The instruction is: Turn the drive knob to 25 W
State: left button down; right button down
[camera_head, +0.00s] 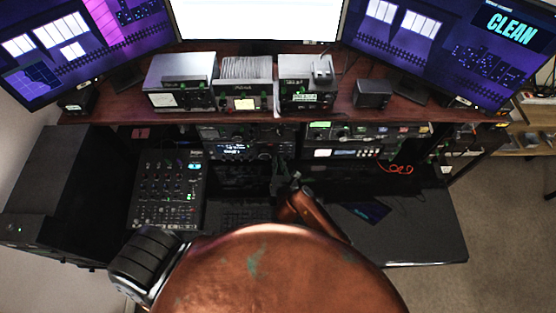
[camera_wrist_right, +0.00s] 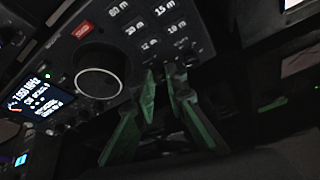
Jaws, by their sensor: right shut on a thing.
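My right gripper (camera_wrist_right: 163,74) has its two green fingers at the lower right part of a dark radio panel (camera_wrist_right: 119,42), just below the band buttons. Its tips are shut on a small knob, taken as the drive knob, which is mostly hidden between them. In the head view this gripper (camera_head: 280,172) reaches the radio under the shelf, and its fingertips are hard to make out. The radio's lit display (camera_wrist_right: 42,104) shows small text with a frequency in MHz; a power value is not legible. My left gripper is not in view.
A large round knob (camera_wrist_right: 100,82) is left of the fingers, with a red button (camera_wrist_right: 82,30) above it. A mixer (camera_head: 168,190) is on the desk at left. The wooden shelf (camera_head: 330,112) overhangs the radios. Red cable (camera_head: 397,169) lies at right.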

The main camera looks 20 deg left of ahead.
jog(key=shift+n+h+p, duration=0.4)
jog(key=shift+n+p, duration=0.1)
jog(key=shift+p, duration=0.15)
jog(key=shift+f, duration=0.1)
jog(key=c, duration=2)
grip_release()
jog(key=shift+o, duration=0.3)
